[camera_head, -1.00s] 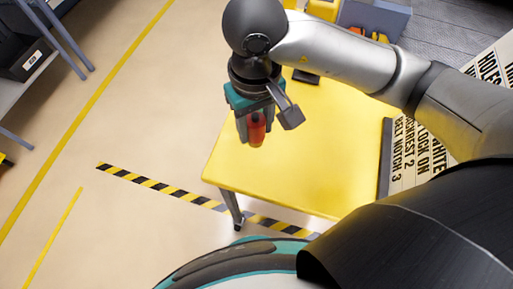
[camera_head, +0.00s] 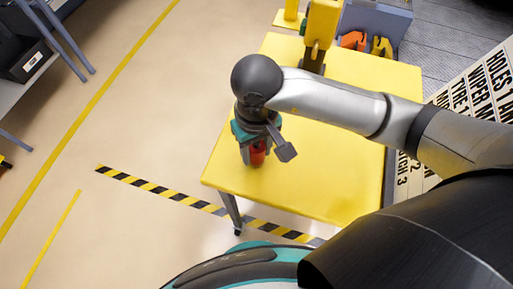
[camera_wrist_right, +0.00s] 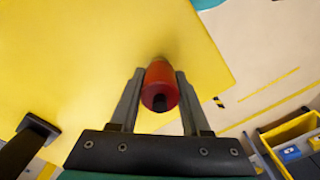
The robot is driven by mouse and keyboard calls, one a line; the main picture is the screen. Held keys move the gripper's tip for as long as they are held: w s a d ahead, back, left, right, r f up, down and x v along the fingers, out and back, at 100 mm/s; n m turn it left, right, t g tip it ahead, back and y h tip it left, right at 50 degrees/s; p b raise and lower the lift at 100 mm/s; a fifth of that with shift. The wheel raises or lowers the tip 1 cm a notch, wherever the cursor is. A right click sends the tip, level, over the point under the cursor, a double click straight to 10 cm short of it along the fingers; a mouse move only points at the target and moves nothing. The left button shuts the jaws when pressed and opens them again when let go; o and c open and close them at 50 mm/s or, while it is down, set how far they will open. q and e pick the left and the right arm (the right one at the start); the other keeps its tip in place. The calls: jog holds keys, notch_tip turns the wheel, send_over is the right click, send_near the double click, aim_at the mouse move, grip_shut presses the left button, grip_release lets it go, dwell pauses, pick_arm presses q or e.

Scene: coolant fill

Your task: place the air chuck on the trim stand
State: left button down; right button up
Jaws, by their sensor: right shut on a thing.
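My right gripper (camera_head: 255,158) is shut on a red cylindrical piece (camera_head: 258,151), which looks like the air chuck, over the left front part of the yellow table. In the right wrist view the red piece (camera_wrist_right: 160,86), with a dark opening in its near end, sits between the two fingers of the gripper (camera_wrist_right: 160,82). Whether it touches the table is unclear. A yellow upright (camera_head: 322,24) with a dark foot stands at the back of the table; I cannot tell if it is the trim stand. My left gripper is not in view.
The yellow table (camera_head: 310,180) is clear across its middle and front. A blue-grey bin (camera_head: 376,22) with orange and yellow pieces stands behind it. A lettered sign (camera_head: 470,105) lies to the right. Striped tape (camera_head: 160,184) marks the floor at the left.

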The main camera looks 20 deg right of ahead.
aim_at(257, 145)
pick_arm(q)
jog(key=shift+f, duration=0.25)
pick_arm(e)
jog(key=shift+f, duration=0.15)
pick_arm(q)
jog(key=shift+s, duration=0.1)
pick_arm(e)
jog(key=o, duration=1.1)
jog(key=shift+c, duration=0.2)
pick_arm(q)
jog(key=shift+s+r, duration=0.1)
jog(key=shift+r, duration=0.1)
pick_arm(e)
jog(key=shift+r, duration=0.4)
notch_tip(257, 145, up, 11)
jog(key=shift+f+p, duration=0.1)
jog(key=shift+p, duration=1.05)
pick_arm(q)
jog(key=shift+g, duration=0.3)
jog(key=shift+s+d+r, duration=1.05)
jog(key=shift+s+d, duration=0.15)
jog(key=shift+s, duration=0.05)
pick_arm(e)
jog(key=shift+r, duration=0.4)
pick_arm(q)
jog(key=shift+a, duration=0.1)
